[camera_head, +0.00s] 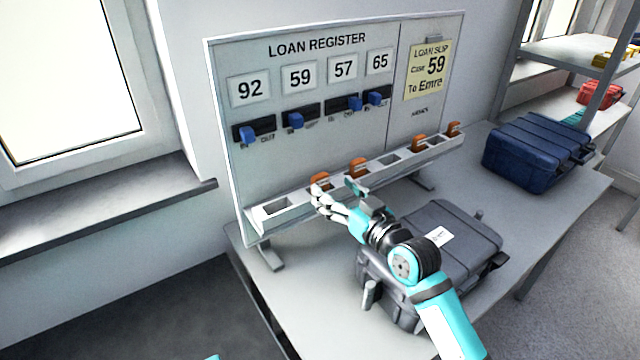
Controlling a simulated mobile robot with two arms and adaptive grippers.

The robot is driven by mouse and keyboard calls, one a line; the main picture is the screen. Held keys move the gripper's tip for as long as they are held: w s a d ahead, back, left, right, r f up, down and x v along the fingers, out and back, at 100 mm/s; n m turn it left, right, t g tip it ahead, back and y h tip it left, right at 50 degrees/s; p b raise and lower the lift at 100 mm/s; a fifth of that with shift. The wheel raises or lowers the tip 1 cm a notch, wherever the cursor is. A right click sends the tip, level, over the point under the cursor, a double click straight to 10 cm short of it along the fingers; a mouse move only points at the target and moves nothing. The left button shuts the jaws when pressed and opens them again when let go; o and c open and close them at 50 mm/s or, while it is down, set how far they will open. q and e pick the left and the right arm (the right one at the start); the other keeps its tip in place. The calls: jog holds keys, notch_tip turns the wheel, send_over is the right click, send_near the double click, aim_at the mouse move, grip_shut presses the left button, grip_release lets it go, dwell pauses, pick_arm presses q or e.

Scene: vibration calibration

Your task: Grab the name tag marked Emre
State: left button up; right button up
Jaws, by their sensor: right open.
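Several orange tags stand in the slotted rail (441,147) along the bottom of the loan register board (300,150). Two are near the middle, a left one (320,179) and another (358,166). Two more are toward the right end, one tag (419,142) and the rightmost tag (453,129). No name is readable on any of them. My right gripper (336,190) is open and empty at the front of the rail. Its fingers are close to the two middle tags; I cannot tell whether they touch. A yellow loan slip (428,70) reads case 59, to Emre.
A grey case (462,232) lies on the table (535,205) beneath my right arm. A blue case (537,150) stands at the back right, near a shelf (560,50). Blue sliders (295,121) sit under the board's numbers. The table's right front is clear.

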aim_at(322, 180)
jog(key=p+x, duration=0.1)
jog(key=x, duration=0.4)
jog(key=shift+w+a+f, duration=0.1)
jog(key=shift+w+a, duration=0.1)
jog(key=shift+a, duration=0.05)
jog(key=c, duration=1.2)
